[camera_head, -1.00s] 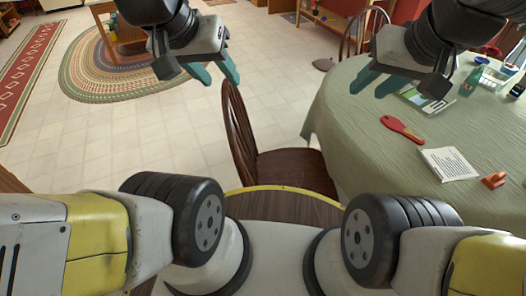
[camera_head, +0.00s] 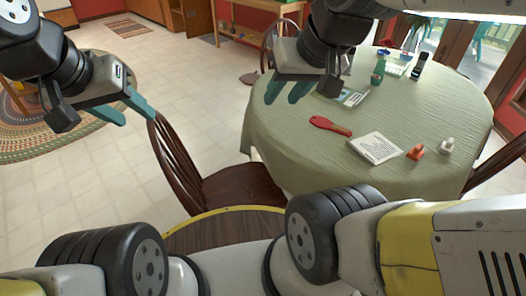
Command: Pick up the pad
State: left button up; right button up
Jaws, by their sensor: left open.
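The pad (camera_head: 374,148), a white square sheet block with lines of print, lies flat on the green cloth of the round table (camera_head: 300,165), near its front. My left gripper (camera_head: 138,115) is at the left, above the floor and the chair, with its teal fingers apart and empty. My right gripper (camera_head: 282,97) is above the table's left part, up and left of the pad, with its teal fingers apart and nothing between them. Neither gripper touches the pad, and the pad is fully in view.
A red paddle-shaped item (camera_head: 330,126) lies left of the pad. An orange item (camera_head: 416,152) and a white item (camera_head: 447,146) stand to its right. A booklet (camera_head: 350,97), a green bottle (camera_head: 377,72) and a black device (camera_head: 419,66) are further back. A wooden chair (camera_head: 235,185) stands at the table's left.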

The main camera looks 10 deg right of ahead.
aim_at(446, 148)
jog(key=z, duration=0.4)
jog(key=l+z, duration=0.15)
jog(key=z, duration=0.65)
jog(key=l+z, duration=0.15)
jog(key=z, duration=0.65)
jog(key=u, duration=1.4)
jog(key=z, duration=1.4)
jog(key=i+l+z, duration=0.25)
jog(key=i, duration=0.4)
jog(key=i+l+z, duration=0.1)
jog(key=i+z, duration=0.15)
jog(key=i, duration=0.45)
